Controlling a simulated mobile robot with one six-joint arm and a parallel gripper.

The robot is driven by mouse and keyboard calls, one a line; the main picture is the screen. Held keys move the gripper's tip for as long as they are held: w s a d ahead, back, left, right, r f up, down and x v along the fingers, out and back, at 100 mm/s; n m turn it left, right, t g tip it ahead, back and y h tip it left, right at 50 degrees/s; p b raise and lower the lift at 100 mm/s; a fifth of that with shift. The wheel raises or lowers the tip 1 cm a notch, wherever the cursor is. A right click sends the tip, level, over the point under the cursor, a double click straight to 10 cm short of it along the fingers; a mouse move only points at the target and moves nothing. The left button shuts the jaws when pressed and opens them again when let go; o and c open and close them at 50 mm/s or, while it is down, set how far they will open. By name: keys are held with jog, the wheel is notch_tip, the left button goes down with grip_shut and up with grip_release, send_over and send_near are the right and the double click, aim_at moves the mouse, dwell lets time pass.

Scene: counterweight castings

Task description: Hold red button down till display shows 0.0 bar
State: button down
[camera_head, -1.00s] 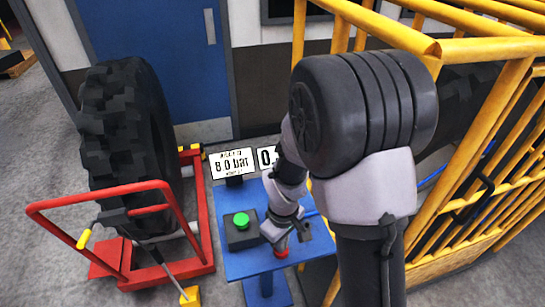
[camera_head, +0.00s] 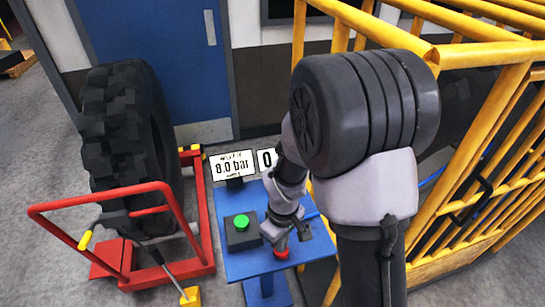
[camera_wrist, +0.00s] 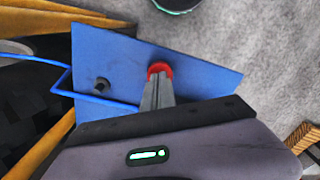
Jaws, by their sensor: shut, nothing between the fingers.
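The red button (camera_head: 281,254) sits on a blue stand top (camera_head: 245,267), mostly covered by my gripper (camera_head: 281,244). In the wrist view the red button (camera_wrist: 160,67) shows as a red rim just beyond the fingertips of my gripper (camera_wrist: 158,80). My gripper is shut and empty, its tips at the button; I cannot tell whether the button is pressed in. One display (camera_head: 232,166) at the back of the stand reads 8.0 bar.
A dark box with a green button (camera_head: 241,222) stands left on the blue top. A red trolley (camera_head: 205,225) with a big tyre (camera_head: 125,135) is at left. A yellow cage (camera_head: 480,170) is close on the right. A black knob (camera_wrist: 101,85) shows in the wrist view.

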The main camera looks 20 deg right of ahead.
jog(key=shift+r, duration=0.6)
notch_tip(320, 180, up, 5)
jog(key=p, duration=0.4)
jog(key=shift+r+p, duration=0.15)
jog(key=shift+p, duration=0.15)
